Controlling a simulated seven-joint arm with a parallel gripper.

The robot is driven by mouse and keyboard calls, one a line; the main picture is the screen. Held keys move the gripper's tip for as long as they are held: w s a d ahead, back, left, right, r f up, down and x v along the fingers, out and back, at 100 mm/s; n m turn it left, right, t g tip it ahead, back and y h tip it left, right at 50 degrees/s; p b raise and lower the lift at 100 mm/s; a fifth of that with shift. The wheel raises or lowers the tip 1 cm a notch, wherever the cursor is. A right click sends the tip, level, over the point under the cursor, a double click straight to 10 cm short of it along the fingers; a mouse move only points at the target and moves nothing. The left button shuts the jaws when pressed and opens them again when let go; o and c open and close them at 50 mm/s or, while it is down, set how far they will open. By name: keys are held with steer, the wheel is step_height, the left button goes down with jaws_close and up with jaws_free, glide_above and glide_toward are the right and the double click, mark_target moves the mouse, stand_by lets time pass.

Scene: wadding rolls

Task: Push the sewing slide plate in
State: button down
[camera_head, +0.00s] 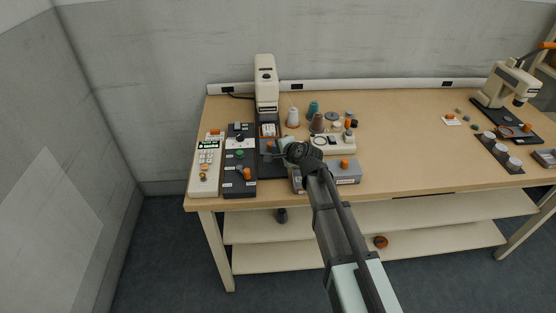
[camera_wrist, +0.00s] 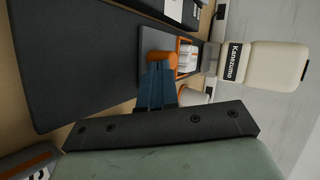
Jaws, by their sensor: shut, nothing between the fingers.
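The cream sewing machine (camera_head: 266,88) stands at the back left of the table on a dark base; it also shows in the wrist view (camera_wrist: 262,62). In the wrist view, a grey slide plate (camera_wrist: 150,38) with an orange knob (camera_wrist: 160,58) lies on the dark base, beside a white part with orange edges (camera_wrist: 187,56). My gripper (camera_wrist: 160,70) is shut and empty, its blue-grey fingertips right at the orange knob. I cannot tell whether they touch it. In the head view my gripper (camera_head: 275,150) is over the front of the base, and my wrist partly hides the plate.
A cream keypad unit (camera_head: 205,165) and a dark control panel (camera_head: 240,160) stand to the left. Thread spools (camera_head: 317,122) and a grey box (camera_head: 345,171) stand close on the right. The table's middle (camera_head: 405,140) is clear.

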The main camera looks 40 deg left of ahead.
steer(key=w+a, duration=0.5)
steer(key=shift+w+a, duration=0.15)
steer(key=shift+w, duration=0.05)
steer(key=shift+r, duration=0.1)
steer(key=d, duration=0.1)
steer(key=s+d, duration=0.1)
steer(key=d, duration=0.1)
steer(key=s+d, duration=0.1)
steer(key=shift+d, duration=0.25)
steer(key=v, duration=0.9)
steer(key=shift+d+r, duration=0.15)
steer(key=shift+d, duration=0.15)
steer(key=shift+w, duration=0.1)
